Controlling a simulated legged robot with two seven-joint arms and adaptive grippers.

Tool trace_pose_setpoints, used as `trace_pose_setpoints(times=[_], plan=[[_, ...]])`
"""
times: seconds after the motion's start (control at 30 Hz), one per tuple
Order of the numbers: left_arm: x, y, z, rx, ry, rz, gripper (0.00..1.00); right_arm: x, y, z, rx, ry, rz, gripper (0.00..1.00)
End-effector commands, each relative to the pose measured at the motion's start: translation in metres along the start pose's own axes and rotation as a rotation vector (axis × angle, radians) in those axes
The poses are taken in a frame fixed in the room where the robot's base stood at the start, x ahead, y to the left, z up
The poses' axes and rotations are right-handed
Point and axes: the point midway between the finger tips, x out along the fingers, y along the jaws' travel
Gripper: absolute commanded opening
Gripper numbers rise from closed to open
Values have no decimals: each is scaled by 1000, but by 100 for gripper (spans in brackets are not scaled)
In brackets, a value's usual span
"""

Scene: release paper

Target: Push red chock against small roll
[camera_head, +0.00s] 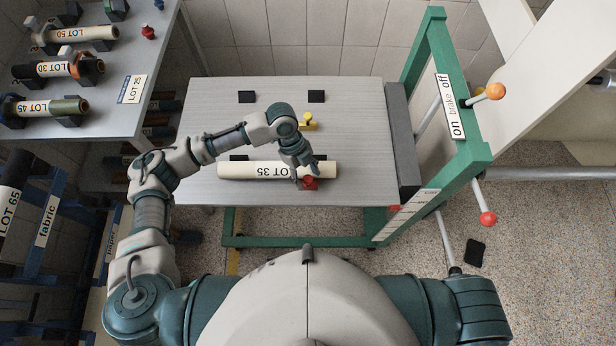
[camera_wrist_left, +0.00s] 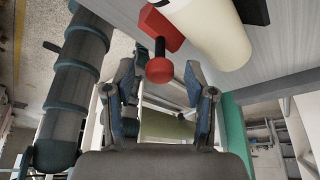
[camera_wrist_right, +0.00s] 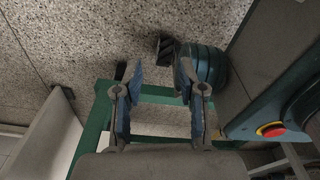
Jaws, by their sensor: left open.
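The small roll (camera_head: 240,170), cream with a LOT 35 label, lies across the grey table. The red chock (camera_head: 310,184) sits at the front side of the roll near its right end. In the left wrist view, the red chock (camera_wrist_left: 160,28) has a dark stem with a round red knob and lies close beside the roll (camera_wrist_left: 212,32); whether they touch is unclear. My left gripper (camera_head: 308,172) is open above the roll's right end, by the chock. In the left wrist view its fingers are spread below the knob, with nothing between them. My right gripper (camera_wrist_right: 158,100) is open and empty over the floor.
A yellow chock (camera_head: 308,122) stands behind the roll. Black pads (camera_head: 246,97) lie on the table (camera_head: 360,130). A green frame (camera_head: 440,110) with brake levers stands at the right. A side table (camera_head: 110,108) at the left holds several rolls.

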Motion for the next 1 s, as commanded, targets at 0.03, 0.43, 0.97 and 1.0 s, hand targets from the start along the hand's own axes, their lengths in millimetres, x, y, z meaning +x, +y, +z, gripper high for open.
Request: trace_pose_setpoints(times=[0.03,0.43,0.97,1.0], plan=[[6,0,0,0,1,3,55,0,-2,2,0,-3,-2,40],[17,0,0,0,0,0,55,-1,-4,18,0,-27,-5,40],[12,-8,6,-3,1,1,0,-12,2,12,-2,-19,2,40],[12,-9,8,-2,1,1,0,-12,2,12,-2,-19,2,40]])
